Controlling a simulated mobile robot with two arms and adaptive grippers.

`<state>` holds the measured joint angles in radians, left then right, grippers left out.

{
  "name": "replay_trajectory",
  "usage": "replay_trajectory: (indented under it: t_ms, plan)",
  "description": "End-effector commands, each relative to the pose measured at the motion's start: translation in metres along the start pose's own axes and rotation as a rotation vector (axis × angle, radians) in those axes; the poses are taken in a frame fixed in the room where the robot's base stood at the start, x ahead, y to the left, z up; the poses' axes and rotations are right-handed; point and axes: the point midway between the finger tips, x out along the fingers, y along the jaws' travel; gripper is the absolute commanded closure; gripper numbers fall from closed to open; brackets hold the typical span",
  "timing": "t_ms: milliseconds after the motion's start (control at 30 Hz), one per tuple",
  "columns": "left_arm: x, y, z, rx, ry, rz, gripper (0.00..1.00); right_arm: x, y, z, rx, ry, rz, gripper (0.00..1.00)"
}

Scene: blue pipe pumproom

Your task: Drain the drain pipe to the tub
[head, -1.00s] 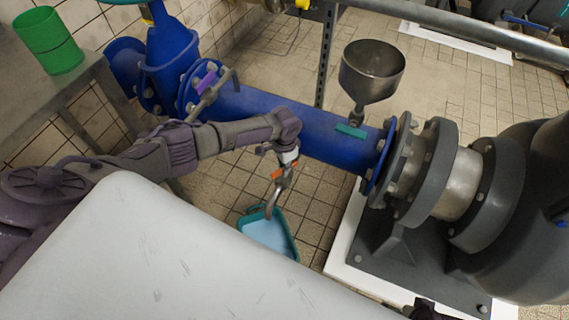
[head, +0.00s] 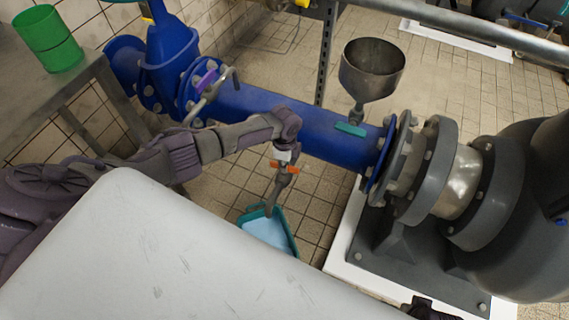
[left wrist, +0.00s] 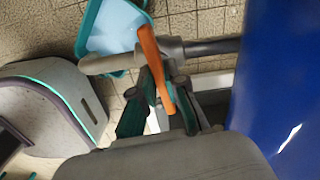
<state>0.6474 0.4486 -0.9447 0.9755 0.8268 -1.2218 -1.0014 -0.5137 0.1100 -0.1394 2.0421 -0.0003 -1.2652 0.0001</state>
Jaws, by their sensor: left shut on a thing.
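The blue drain pipe (head: 325,135) runs across the head view, with a small grey tap and spout (head: 272,200) below it. The tap has an orange handle (head: 285,167), also in the left wrist view (left wrist: 155,65). My left gripper (head: 283,160) is beneath the pipe, shut on the orange handle; its fingers show in the left wrist view (left wrist: 160,90). The teal tub (head: 290,232) stands on the floor below the spout and has pale blue inside. I cannot tell whether liquid is flowing. A dark part at the bottom edge may be my right gripper (head: 428,310).
A metal funnel (head: 372,70) rises from the pipe's right part. A grey pump (head: 490,190) stands on a white plinth (head: 345,240) at the right. A green cup (head: 50,38) stands on a table (head: 80,90) at upper left. Tiled floor is clear behind the pipe.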

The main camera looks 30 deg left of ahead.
Motion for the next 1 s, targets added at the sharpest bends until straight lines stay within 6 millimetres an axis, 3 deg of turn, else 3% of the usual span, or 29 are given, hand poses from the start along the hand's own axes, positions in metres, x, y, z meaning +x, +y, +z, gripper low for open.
replay_trajectory:
  t_ms: [400,867,900,1000]
  plan:
    - [-0.0002,0.0000,0.0000,0.143,0.000,0.000,1.00,-0.0065,0.0001,-0.0048,0.001,0.016,0.000,0.00]
    - [-0.0003,0.0000,-0.0003,0.153,0.000,0.000,1.00,-0.0052,0.0005,-0.0024,0.002,0.008,0.001,0.00]
    - [-0.0003,0.0000,-0.0003,0.153,0.000,0.000,0.80,-0.0051,0.0006,-0.0022,0.002,0.008,0.001,0.00]
    - [-0.0003,-0.0001,-0.0003,0.153,0.000,0.000,0.64,-0.0048,0.0006,-0.0019,0.002,0.007,0.001,0.00]
